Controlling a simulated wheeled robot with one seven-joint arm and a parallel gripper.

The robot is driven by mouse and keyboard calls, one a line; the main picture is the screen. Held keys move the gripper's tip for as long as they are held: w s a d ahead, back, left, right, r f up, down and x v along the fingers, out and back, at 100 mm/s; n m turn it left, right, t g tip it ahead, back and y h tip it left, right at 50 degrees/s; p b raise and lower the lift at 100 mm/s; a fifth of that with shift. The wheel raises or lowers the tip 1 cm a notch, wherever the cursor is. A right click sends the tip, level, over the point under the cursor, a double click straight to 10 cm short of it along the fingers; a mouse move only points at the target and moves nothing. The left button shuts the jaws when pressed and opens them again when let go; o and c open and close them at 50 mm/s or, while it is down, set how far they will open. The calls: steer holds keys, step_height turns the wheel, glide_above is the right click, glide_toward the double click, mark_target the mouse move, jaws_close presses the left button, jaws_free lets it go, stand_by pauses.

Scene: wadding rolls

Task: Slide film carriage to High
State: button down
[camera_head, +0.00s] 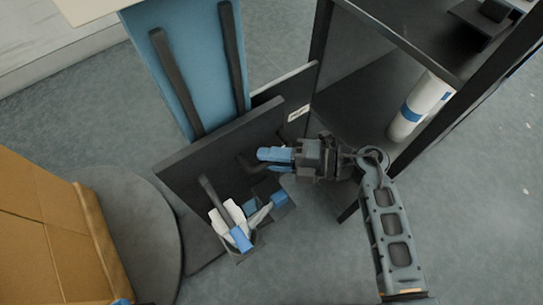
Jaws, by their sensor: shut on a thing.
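The film carriage (190,165) looks to be the dark upright panel at the foot of a blue mast (180,60) with two dark rails. A dark handle (247,162) sticks out from the panel's face. My gripper (262,155), with blue fingertips, reaches in from the right and is shut on this handle. The fingers hide part of the handle. A small pale label (299,112) is on a dark plate behind the panel; its writing is too small to read.
A box (40,215) stands by a grey round platform (145,235) at the left. A small holder (240,245) with white and blue items sits below my gripper. A dark-framed shelf (365,85) holds a white roll (430,100) at the right. Floor is open at lower right.

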step_height(320, 180, up, 7)
steer(key=p, duration=0.5)
steer(key=shift+w+r, duration=0.1)
steer(key=shift+r, duration=0.05)
steer(key=c, duration=1.1)
jaws_free()
steer(key=shift+o, duration=0.2)
steer(key=shift+d, duration=0.2)
steer(key=f+v, duration=0.1)
steer(key=v, duration=0.6)
steer(key=shift+d+r, duration=0.2)
steer(key=shift+r, duration=0.3)
